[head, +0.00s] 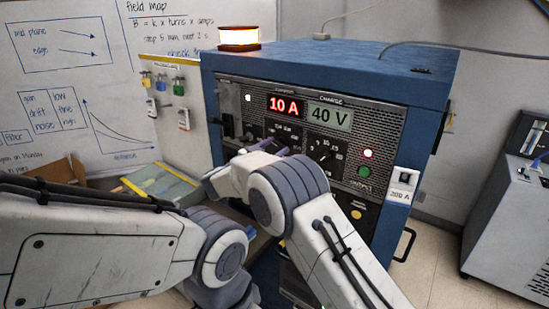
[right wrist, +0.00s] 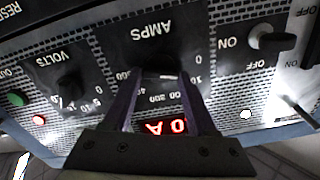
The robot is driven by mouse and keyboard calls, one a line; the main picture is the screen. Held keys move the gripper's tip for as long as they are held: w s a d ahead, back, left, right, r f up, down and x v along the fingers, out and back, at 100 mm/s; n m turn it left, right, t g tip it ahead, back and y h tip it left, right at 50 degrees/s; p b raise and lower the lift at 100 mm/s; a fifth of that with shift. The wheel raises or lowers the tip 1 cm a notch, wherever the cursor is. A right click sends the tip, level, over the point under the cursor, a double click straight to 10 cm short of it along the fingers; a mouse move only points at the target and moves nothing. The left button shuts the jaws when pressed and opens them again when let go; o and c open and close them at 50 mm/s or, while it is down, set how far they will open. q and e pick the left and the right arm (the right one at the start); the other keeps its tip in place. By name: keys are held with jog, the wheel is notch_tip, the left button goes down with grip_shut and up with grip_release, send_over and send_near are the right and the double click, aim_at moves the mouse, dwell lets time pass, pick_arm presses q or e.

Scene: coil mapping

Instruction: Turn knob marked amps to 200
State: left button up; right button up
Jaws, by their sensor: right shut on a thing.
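The blue power cabinet (head: 395,82) has a front panel with a red display (head: 285,105) reading 10 A. In the right wrist view, which is upside down, the AMPS label (right wrist: 153,30) and its number scale surround a dark knob (right wrist: 155,66). My right gripper (right wrist: 158,82) is shut on this AMPS knob, one finger on each side. The knob's pointer is hidden or too dark to read. In the head view my right gripper (head: 283,150) reaches the panel below the red display, partly hidden by its own arm. My left gripper is out of view.
The VOLTS knob (head: 324,154) sits beside the gripper, below a 40 V display (head: 330,117). An ON/OFF knob (right wrist: 270,41) is near.

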jog(key=shift+s+a+f+m+b, duration=0.1)
jog(key=shift+f+m+b, duration=0.05)
jog(key=shift+m+b, duration=2.75)
jog(key=shift+s+f+m+b, duration=0.1)
jog(key=shift+f+m+b, duration=0.05)
jog(key=shift+m+b, duration=2.7)
jog(key=shift+n+b, duration=0.35)
jog(key=shift+b, duration=0.1)
jog(key=o, duration=1.4)
jog(key=shift+r, duration=0.1)
jog(key=shift+c, duration=0.2)
